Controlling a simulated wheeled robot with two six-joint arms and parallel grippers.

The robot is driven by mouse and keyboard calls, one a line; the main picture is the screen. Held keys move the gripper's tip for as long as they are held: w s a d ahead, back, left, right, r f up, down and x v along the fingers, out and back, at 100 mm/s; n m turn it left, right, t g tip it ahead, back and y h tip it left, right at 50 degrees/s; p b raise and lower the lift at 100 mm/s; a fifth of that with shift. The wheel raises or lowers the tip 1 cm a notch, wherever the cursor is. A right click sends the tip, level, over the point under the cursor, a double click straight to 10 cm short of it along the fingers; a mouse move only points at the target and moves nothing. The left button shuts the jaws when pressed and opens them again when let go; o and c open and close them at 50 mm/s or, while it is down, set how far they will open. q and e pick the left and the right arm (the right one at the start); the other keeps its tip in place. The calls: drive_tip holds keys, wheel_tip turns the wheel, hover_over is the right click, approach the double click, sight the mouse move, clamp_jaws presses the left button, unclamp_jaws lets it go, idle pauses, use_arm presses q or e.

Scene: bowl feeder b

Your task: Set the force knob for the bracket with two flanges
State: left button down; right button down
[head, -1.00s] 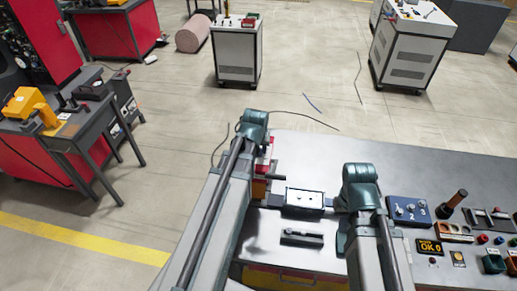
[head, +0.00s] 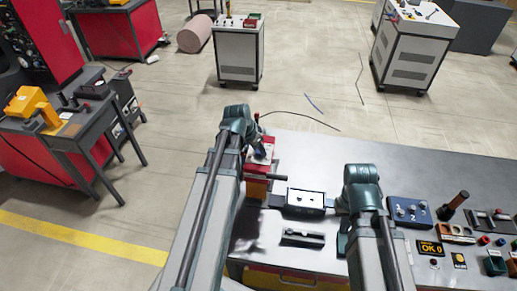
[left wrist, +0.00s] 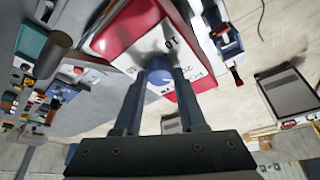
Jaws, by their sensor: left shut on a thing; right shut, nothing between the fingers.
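The force knob (left wrist: 159,74) is a blue round knob on a white dial plate (left wrist: 122,64) with printed numbers, on a red box (left wrist: 122,28). In the head view the red box (head: 257,188) stands at the table's left edge. My left gripper (head: 258,153) is shut on the knob from above; the left wrist view shows its two fingers (left wrist: 159,84) against the knob's sides. The pointer reading cannot be made out. My right gripper (head: 345,205) is low over the table, right of a clamp-like fixture, its fingertips mostly hidden by its wrist. No bracket with two flanges can be made out.
The fixture (head: 305,198) with a light plate lies right of the red box. A grey grooved block (head: 302,238) lies in front of it. The table's back middle is clear.

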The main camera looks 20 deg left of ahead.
idle(0.5)
use_arm(q)
drive_tip(key=shift+c, duration=2.4)
unclamp_jaws()
drive_tip(key=shift+r, duration=0.1)
drive_tip(key=p+v, duration=1.2)
drive_tip(key=v, duration=0.1)
drive_tip(key=shift+r+p, duration=0.3)
drive_tip(key=shift+p, duration=0.1)
drive_tip(key=shift+a, duration=0.15)
